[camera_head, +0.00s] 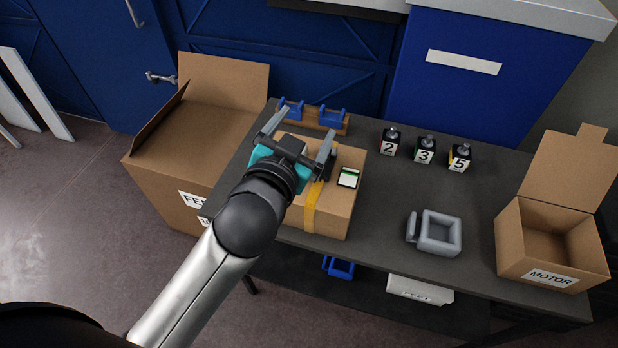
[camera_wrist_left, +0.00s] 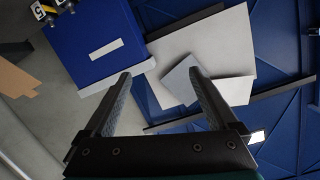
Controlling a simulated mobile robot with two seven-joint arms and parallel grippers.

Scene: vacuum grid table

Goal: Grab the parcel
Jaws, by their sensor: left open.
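The parcel (camera_head: 333,203) is a brown cardboard box with a yellow tape strip and a white-and-green label. It sits on the dark table, left of its middle, in the head view. My left gripper (camera_head: 297,122) is over the parcel's far left part, with its two fingers spread and nothing between them. The arm and gripper hide the parcel's left side. In the left wrist view the open fingers (camera_wrist_left: 160,85) point toward blue cabinets and grey panels, and the parcel is not in that view. My right gripper is in neither view.
Blue holders on a wooden base (camera_head: 322,118) stand behind the parcel. Numbered black bottles (camera_head: 424,150) and a grey square ring (camera_head: 436,232) are to its right. An open MOTOR box (camera_head: 522,238) is at the table's right end. A large open carton (camera_head: 160,160) stands left of the table.

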